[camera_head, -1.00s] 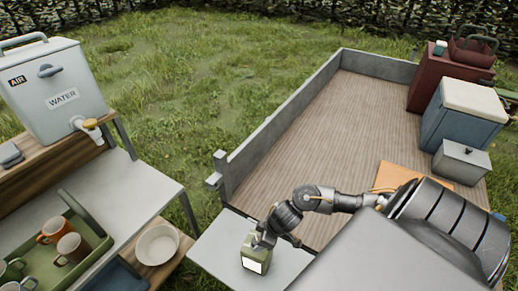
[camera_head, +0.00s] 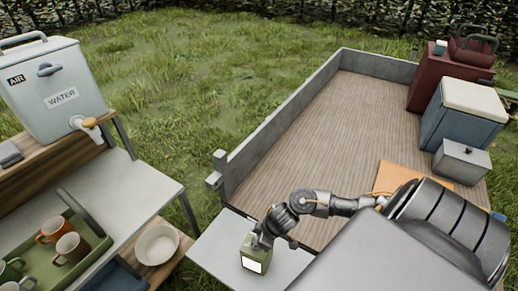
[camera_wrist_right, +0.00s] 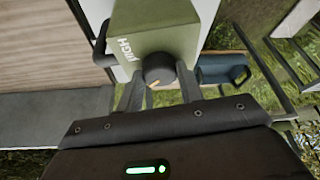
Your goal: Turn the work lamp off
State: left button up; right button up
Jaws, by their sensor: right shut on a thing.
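The work lamp (camera_head: 254,254) is a small green box with a bright white front panel, standing upright on a pale shelf at the trailer's corner. My right gripper (camera_head: 264,238) is at the lamp's top. In the wrist view the fingers of my right gripper (camera_wrist_right: 160,85) lie on either side of the knob, shut on it. My left gripper is not in view.
The pale shelf (camera_head: 215,252) adjoins the trailer bed (camera_head: 310,130), which is mostly clear. At left, a table (camera_head: 140,190) holds a water dispenser (camera_head: 58,95) and a green tray (camera_head: 95,225) with mugs. A white bowl (camera_head: 157,244) stands lower. Boxes (camera_head: 465,110) stand at the back right.

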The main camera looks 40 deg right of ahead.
jog(key=shift+w+d+n+p, duration=0.1)
jog(key=shift+n+p, duration=0.25)
jog(key=shift+n, duration=0.35)
jog(key=n+g+y, duration=0.1)
jog(key=n, duration=0.1)
jog(key=shift+n+p, duration=0.3)
jog(key=shift+p, duration=0.05)
jog(key=n, duration=0.1)
jog(key=n+g+y, duration=0.1)
jog(key=n, duration=0.1)
jog(key=shift+w+d+n, duration=0.1)
jog(key=shift+w+n, duration=0.1)
jog(key=shift+n, duration=0.1)
jog(key=n+g+b, duration=0.1)
jog(key=n, duration=0.2)
jog(key=shift+w, duration=0.1)
jog(key=shift+n+g+b, duration=0.7)
jog(key=shift+n, duration=1)
